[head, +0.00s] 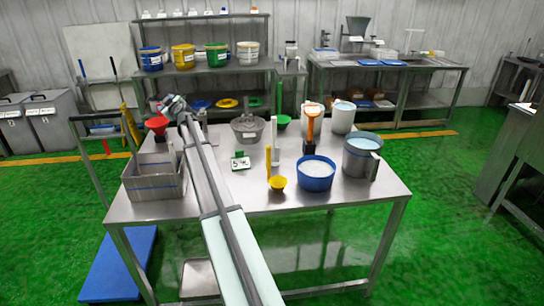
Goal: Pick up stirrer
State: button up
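No thing in the head view is plainly labelled as the stirrer. Long upright tools on the metal table (240,194) include an orange-topped tool (313,112) with a dark lower part, a slim white tool (275,135) to its left, and a green-handled one (279,98) behind. Any of these could be the stirrer; I cannot tell which. My gripper (173,103) is above the table's back left, near a red funnel (157,124) and well left of these tools. It is small and seen from behind, so its opening is unclear.
A grey tub (152,187) stands at the table's left. A blue bowl of white material (316,174), a yellow scoop (277,184), a metal pot (361,158), white buckets (342,117), a scale (240,163) and a grey basin (247,130) crowd the table. The front right is bare.

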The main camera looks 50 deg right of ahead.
jog(key=s+d+r+m+h, duration=0.2)
jog(key=s+d+m, duration=0.2)
jog(key=s+d, duration=0.75)
jog(key=s+d+r+m+h, duration=0.1)
jog(key=s+d+m+h, duration=0.15)
jog(key=s+d, duration=0.85)
jog(key=s+d+r+m+h, duration=0.15)
jog(key=s+d+m, duration=0.4)
jog(key=d, duration=1.05)
jog(key=s+a+f+m+g+h, duration=0.1)
jog(key=s+a+f+m, duration=0.15)
jog(key=s+a, duration=0.55)
jog(key=s+a+f+m+g+h, duration=0.1)
jog(key=s+a+f+g, duration=0.2)
jog(key=s, duration=0.9)
jog(key=n+t+y, duration=0.2)
jog(key=n, duration=0.3)
send_near(275, 124)
jog(key=x, duration=1.1)
jog(key=shift+r, duration=0.1)
jog(key=shift+c, duration=0.2)
